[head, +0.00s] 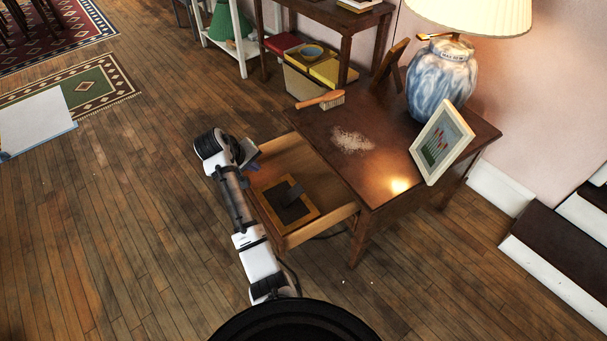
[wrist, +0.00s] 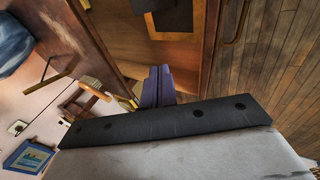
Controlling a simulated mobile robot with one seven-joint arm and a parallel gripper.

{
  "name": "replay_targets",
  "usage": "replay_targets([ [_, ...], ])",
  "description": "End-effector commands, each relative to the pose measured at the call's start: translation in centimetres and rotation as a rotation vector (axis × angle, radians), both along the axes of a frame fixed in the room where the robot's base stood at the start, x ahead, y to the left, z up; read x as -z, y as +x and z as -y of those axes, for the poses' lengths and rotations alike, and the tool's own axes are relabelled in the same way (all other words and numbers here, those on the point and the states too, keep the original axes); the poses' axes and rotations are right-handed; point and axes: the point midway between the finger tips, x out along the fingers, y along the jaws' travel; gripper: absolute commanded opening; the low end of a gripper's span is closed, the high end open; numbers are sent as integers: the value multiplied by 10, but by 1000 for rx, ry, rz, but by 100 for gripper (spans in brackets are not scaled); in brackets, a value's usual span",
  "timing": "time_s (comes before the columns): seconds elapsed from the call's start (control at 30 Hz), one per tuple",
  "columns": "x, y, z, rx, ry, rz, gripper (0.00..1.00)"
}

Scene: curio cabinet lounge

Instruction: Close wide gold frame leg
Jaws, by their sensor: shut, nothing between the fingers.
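The wide gold frame (head: 309,214) lies face down in the open drawer, with its dark back (head: 288,210) up. Its dark leg (head: 292,194) appears to stand out from the back at an angle; how far is hard to tell. In the wrist view the frame's gold edge (wrist: 206,22) and dark back (wrist: 175,16) are cut off by the top edge. My gripper (head: 251,159) is over the drawer's far left part, apart from the frame. Its two fingers are together and empty in the wrist view (wrist: 158,80).
The drawer (head: 325,219) sticks out from a wooden table (head: 385,178). On the table are a brush (head: 320,100), spilled pale grains (head: 351,140), a white picture frame (head: 441,143), a brown frame (head: 390,63) and a blue-white lamp (head: 442,80).

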Motion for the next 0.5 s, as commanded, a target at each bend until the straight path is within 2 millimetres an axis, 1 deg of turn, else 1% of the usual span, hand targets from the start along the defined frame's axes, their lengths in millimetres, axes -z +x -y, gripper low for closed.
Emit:
replay_targets([
  [0.03,2,-8,15,36,-21,-64,0],
  [0.1,9,-16,28,71,-41,-123,0],
  [0.2,17,-21,37,92,-51,-158,0],
  [0.37,35,-17,46,94,-51,-161,0],
  [0.5,60,-11,57,94,-50,-161,0],
])
